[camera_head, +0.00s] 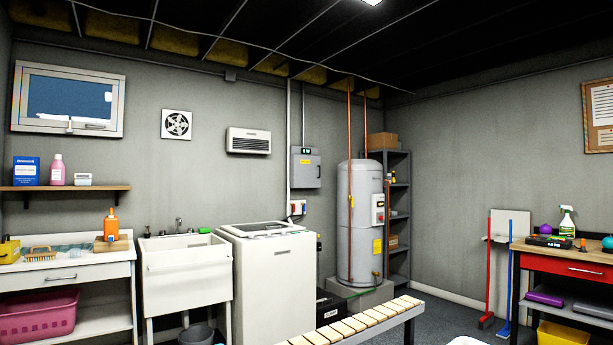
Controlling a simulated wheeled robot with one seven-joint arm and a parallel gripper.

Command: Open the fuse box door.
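My gripper is not in view.
The washing machine (268,285) stands below the fuse box, beside a white sink (184,275). The water heater (358,225) stands on a block to the right. A slatted bench (365,322) crosses the foreground. Grey floor (455,318) shows right of the bench.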

